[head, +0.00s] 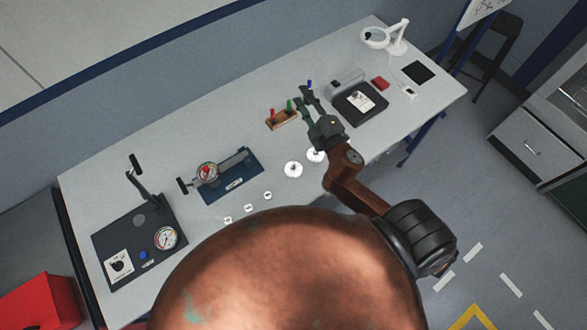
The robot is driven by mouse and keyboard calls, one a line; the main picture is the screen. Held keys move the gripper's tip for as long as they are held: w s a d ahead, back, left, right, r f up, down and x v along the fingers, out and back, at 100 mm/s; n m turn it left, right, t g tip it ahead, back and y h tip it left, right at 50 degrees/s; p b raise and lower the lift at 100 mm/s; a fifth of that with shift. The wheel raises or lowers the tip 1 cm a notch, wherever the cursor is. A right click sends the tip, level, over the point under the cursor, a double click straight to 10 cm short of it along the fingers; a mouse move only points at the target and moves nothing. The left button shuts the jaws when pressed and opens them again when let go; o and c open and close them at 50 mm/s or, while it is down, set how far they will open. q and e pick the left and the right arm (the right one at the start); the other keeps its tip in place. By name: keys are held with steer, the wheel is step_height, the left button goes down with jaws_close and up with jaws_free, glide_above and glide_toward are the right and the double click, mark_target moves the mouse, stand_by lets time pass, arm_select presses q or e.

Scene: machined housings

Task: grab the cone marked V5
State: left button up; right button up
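A small wooden rack (283,121) stands at the back middle of the table, holding a red-topped piece (272,114) and a green-topped piece (289,105). A blue-topped piece (309,84) shows right at the fingertips of my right gripper (304,97). I cannot tell whether it is between the fingers or behind them. The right gripper is just right of the rack, reaching over the table. No marking such as V5 is readable at this size, and no piece is clearly a cone. My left gripper is not in view.
White discs (293,169) lie in front of the rack. A blue fixture with a dial (232,178) and a dark gauge stand (138,250) are to the left. A black device (360,104), a red block (381,83) and a magnifier lamp (398,38) are to the right. My copper-coloured body hides the front.

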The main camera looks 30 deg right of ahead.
steer(key=a+r+n+y, duration=0.6)
steer(key=a+n+y, duration=0.4)
steer(key=a+n, duration=0.3)
steer(key=s+a+f+n+g+y, duration=0.2)
steer(key=a+n+g+y, duration=0.15)
steer(key=a+n, duration=0.25)
steer(key=n+g+h, duration=0.9)
steer(key=n+g, duration=0.2)
steer(key=n, duration=0.3)
glide_above(294, 169)
steer(key=d, duration=0.1)
steer(key=f, duration=2.6)
steer(key=shift+s+d+p, duration=0.2)
steer(key=shift+s+p, duration=0.2)
steer(key=shift+y, duration=0.25)
steer(key=p+x, duration=0.1)
steer(key=x, duration=0.3)
steer(key=shift+f, duration=0.2)
steer(key=shift+w+f, duration=0.15)
steer(key=shift+f, duration=0.35)
